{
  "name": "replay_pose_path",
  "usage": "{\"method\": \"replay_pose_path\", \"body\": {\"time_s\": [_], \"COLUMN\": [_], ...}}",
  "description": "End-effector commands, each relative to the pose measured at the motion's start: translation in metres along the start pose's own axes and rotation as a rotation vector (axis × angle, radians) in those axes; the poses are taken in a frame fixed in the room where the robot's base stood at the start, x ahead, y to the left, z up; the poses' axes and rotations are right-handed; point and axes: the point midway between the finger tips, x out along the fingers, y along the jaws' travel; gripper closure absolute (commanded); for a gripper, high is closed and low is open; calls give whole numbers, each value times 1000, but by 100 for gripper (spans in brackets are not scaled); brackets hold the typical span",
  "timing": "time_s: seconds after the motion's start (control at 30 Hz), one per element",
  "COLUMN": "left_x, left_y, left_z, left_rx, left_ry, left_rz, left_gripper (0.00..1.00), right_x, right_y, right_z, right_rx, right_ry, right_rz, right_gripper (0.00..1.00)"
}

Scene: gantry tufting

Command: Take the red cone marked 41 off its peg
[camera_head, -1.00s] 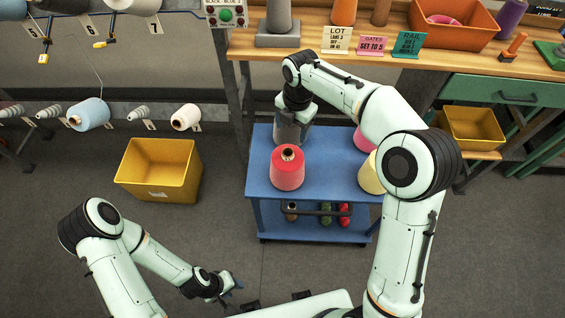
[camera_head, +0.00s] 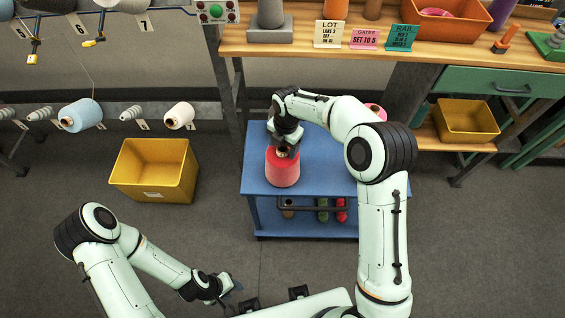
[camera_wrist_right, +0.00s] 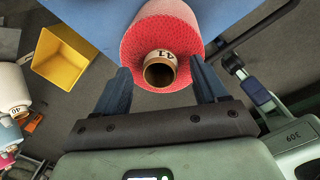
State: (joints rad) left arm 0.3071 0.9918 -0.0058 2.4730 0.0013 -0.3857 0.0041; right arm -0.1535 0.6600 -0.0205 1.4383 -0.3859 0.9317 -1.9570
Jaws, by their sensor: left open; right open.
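A red cone (camera_head: 283,172) stands upright on the blue cart (camera_head: 325,182) in the head view. Its peg is hidden. The cone fills the top of the right wrist view (camera_wrist_right: 158,25), with its brown tube end facing the camera; a short dark number is on the tube, upside down and hard to read. My right gripper (camera_head: 284,143) is right above the cone's top. In the right wrist view (camera_wrist_right: 160,76) its two fingers are open, one on each side of the tube, with gaps visible. My left gripper (camera_head: 230,287) is open and empty at lower left, far from the cone.
A pink cone (camera_head: 375,110) is partly hidden behind my right arm. Colored cones lie on the cart's lower shelf (camera_head: 300,226). A yellow bin (camera_head: 153,171) is on the floor to the left. A wooden bench (camera_head: 390,38) runs behind the cart.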

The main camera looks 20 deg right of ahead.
Motion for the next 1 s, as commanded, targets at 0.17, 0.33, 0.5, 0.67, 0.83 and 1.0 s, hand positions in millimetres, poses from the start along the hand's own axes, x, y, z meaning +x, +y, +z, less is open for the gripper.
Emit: {"method": "replay_pose_path", "body": {"time_s": [0.17, 0.33, 0.5, 0.67, 0.83, 1.0], "left_x": [0, 0, 0, 0, -1, -4], "left_y": [0, 0, 0, 0, 0, 2], "left_z": [0, 0, 0, 0, 0, -2], "left_rx": [0, 0, 0, 0, 0, 1], "left_ry": [0, 0, 0, 0, 0, 3], "left_rz": [0, 0, 0, 0, 0, 1], "left_gripper": [59, 59, 59, 59, 59, 59], "right_x": [0, 0, 0, -2, -7, -33], "right_y": [0, 0, 0, 1, 2, 4], "right_z": [0, 0, 0, 0, 0, 1], "right_rx": [0, 0, 0, 0, 0, 0], "right_ry": [0, 0, 0, -2, -2, -4], "right_rz": [1, 1, 1, 4, 6, 9], "right_gripper": [28, 77, 100, 100, 100, 100]}}
